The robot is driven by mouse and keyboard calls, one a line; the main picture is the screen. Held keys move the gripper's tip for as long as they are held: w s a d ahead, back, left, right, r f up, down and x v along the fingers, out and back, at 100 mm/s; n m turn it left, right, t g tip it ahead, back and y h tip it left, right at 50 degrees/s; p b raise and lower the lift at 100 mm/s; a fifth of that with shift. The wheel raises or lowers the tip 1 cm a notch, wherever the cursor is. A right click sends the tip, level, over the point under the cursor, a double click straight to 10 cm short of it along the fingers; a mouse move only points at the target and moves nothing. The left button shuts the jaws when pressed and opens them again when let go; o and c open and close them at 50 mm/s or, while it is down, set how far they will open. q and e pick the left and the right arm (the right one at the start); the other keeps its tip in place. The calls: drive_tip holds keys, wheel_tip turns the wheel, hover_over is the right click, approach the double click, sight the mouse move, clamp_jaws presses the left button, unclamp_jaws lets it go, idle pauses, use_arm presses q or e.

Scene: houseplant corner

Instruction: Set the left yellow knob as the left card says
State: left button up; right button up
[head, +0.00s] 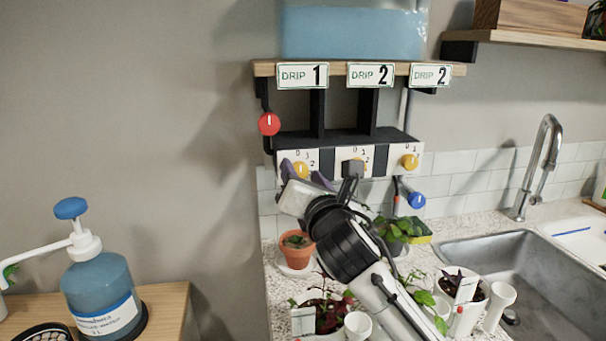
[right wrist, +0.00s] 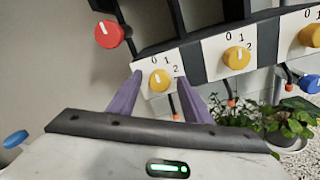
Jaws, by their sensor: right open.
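The left card (head: 302,76) reads DRIP 1. The left yellow knob (right wrist: 160,80) sits on a white plate marked 0, 1, 2 below that card. Its white mark points roughly up, near the 0. In the head view the knob (head: 301,170) is partly hidden by my right gripper (head: 304,176). My right gripper is open, with its purple fingers on either side of the knob. Whether they touch it I cannot tell. My left gripper is not in view.
The middle yellow knob (right wrist: 237,57) and the right yellow knob (head: 410,161) are on the same rack. A red knob (head: 269,124) is at left, a blue knob (head: 416,200) below. A blue tank (head: 354,35) stands above. Potted plants (head: 297,250) crowd the counter beneath my arm.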

drive_tip(key=c, duration=1.1)
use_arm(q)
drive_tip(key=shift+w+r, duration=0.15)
use_arm(e)
drive_tip(key=shift+o, duration=0.2)
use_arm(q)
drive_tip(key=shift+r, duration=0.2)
use_arm(e)
drive_tip(key=shift+m, duration=0.3)
drive_tip(key=m+p, duration=0.1)
drive_tip(key=m, duration=0.1)
drive_tip(key=shift+m+p, duration=0.3)
drive_tip(key=shift+p, duration=0.1)
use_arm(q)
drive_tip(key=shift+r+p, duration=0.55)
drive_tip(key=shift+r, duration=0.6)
use_arm(e)
drive_tip(key=shift+f+m, duration=0.1)
drive_tip(key=shift+m, duration=2.2)
